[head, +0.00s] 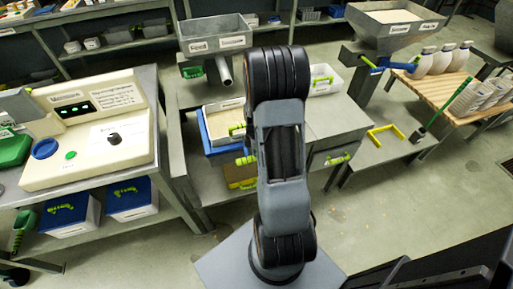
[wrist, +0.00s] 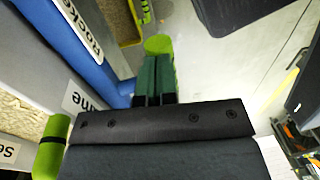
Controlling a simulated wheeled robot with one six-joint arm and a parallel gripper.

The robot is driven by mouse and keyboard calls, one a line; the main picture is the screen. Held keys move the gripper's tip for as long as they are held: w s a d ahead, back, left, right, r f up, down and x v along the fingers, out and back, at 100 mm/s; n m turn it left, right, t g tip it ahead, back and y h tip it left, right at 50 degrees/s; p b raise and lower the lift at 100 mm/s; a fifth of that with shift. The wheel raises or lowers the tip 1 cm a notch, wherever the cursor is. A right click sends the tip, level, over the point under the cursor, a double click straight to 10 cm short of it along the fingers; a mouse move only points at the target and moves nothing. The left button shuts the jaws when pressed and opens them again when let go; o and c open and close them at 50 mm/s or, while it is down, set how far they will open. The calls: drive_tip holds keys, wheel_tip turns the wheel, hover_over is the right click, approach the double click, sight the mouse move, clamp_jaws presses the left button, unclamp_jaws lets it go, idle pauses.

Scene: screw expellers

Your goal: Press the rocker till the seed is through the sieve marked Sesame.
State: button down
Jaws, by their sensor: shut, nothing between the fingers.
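My gripper (wrist: 157,68) shows in the wrist view as two dark green fingers, shut together and empty. A lime-green rounded piece (wrist: 158,44) is right at the fingertips; I cannot tell whether they touch. The blue rocker (wrist: 66,22), its label partly readable, runs along the left, beside the fingers. Next to it is a pale sieve frame (wrist: 40,75) with a label ending in "me" and tan seed (wrist: 18,108) inside. In the head view the blue rocker (head: 221,150) lies under a pale tray of seed (head: 222,118). My arm hides the gripper there.
A feed hopper (head: 215,47) stands behind the tray. Left is a cream control panel (head: 95,130) with a black knob. Right are a grey table (head: 335,115), another hopper (head: 395,30) and a wooden bench (head: 440,90) with white bottles. Open floor (head: 380,210) lies at front right.

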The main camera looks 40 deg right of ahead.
wheel_tip(320, 180, up, 13)
drive_tip(key=w+p, duration=0.1)
drive_tip(key=shift+f, duration=0.1)
idle(2.6)
drive_tip(key=s+a+r+m+t+p, duration=0.2)
drive_tip(key=s+a+r+m+p, duration=0.1)
drive_tip(key=a+r+m, duration=0.3)
drive_tip(key=s+a+r+m+t+p, duration=0.2)
drive_tip(key=s+a+r+m, duration=0.3)
drive_tip(key=a+r, duration=0.5)
drive_tip(key=a+m, duration=0.2)
drive_tip(key=a, duration=0.1)
drive_tip(key=shift+s+r+m+t+p, duration=0.2)
drive_tip(key=shift+m+t+p, duration=0.1)
drive_tip(key=shift+t+p, duration=0.1)
